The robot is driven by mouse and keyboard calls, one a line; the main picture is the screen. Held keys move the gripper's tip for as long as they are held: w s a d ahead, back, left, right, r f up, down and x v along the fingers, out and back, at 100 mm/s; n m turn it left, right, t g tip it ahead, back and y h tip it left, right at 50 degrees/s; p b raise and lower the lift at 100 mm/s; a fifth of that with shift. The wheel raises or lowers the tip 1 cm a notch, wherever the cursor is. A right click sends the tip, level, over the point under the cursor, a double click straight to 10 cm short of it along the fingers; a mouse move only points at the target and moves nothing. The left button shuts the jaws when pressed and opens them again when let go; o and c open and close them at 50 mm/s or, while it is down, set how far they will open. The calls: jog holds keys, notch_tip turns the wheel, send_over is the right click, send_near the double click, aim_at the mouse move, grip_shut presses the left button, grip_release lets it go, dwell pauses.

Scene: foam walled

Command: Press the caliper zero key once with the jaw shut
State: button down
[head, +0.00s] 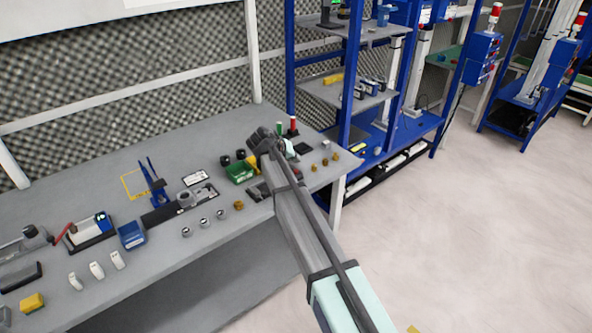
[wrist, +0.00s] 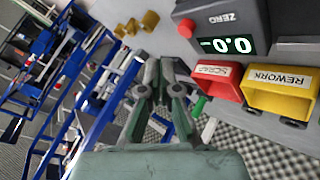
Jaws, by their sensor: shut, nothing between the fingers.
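The dark grey caliper display unit (wrist: 245,20) is at the upper right of the wrist view, with a lit readout (wrist: 227,45) of what looks like -0.0. A round red key (wrist: 186,28) sits on its left edge, near the word ZERO. My gripper (wrist: 160,68) is shut and empty, below and left of the key in the picture and visibly apart from it. In the head view my gripper (head: 264,138) is over the bench's right end, and my arm hides part of the bench. I cannot make out the caliper jaw in either view.
A red SCRAP bin (wrist: 218,82) and a yellow REWORK bin (wrist: 280,92) stand beside the display unit. Several brass pieces (wrist: 137,24) lie nearby. In the head view, a green bin (head: 240,173) stands left of my arm. A blue shelf rack (head: 350,80) rises behind the bench's right end.

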jog(key=shift+r+p, duration=0.4)
jog(key=shift+r, duration=1.1)
jog(key=shift+d+f, duration=0.1)
jog(key=s+d+f+m+g+y, duration=0.1)
jog(key=s+d+f+g+y, duration=0.35)
jog(key=s+d+f, duration=1.9)
jog(key=s+f+g, duration=0.3)
jog(key=s+f, duration=0.4)
jog(key=s, duration=0.7)
jog(key=s+d+f+g, duration=0.1)
jog(key=s+f+g, duration=0.2)
jog(key=s+f, duration=0.4)
jog(key=s+d+f+m+g, duration=0.1)
jog(key=s+f+g, duration=0.3)
jog(key=s, duration=1.8)
notch_tip(320, 180, down, 3)
jog(key=shift+s+d+f+y, duration=0.15)
jog(key=shift+s+d+y, duration=0.05)
jog(key=shift+s+y, duration=0.15)
